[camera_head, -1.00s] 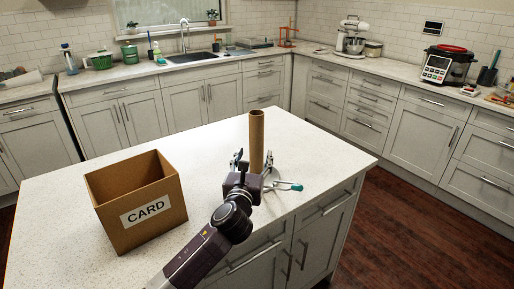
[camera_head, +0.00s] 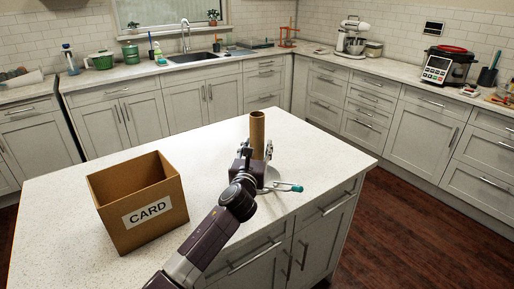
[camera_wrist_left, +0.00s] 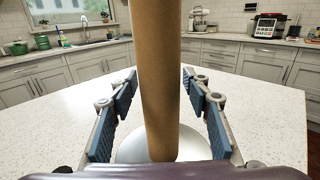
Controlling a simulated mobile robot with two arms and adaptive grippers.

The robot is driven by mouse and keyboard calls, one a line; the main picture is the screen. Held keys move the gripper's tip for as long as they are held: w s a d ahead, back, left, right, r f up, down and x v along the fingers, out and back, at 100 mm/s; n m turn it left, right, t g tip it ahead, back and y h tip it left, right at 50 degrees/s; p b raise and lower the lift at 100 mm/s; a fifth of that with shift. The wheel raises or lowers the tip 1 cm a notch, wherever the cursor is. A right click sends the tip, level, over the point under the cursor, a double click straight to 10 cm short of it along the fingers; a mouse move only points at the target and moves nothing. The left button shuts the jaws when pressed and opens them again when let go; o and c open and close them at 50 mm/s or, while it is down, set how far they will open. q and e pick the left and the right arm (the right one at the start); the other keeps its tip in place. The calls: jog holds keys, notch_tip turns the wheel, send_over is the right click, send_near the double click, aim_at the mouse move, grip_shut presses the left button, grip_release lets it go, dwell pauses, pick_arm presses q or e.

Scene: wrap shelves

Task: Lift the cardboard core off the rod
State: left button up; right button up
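The cardboard core (camera_head: 257,132) is a tall brown tube standing upright over a round grey base (camera_head: 272,180) on the island. The rod is hidden from view, presumably by the tube's wall. My left gripper (camera_head: 255,152) is at the tube's lower half. In the left wrist view the core (camera_wrist_left: 160,75) stands between the two blue-padded fingers of the left gripper (camera_wrist_left: 162,105). The fingers are apart, with a visible gap on each side of the tube. My right gripper is not in view.
An open cardboard box (camera_head: 150,213) marked CARD stands left on the white island top (camera_head: 70,185). The top behind the box and core is clear.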

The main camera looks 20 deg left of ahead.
pick_arm(q)
jog(key=c, duration=0.5)
jog(key=shift+o, duration=0.2)
jog(key=shift+r, duration=0.1)
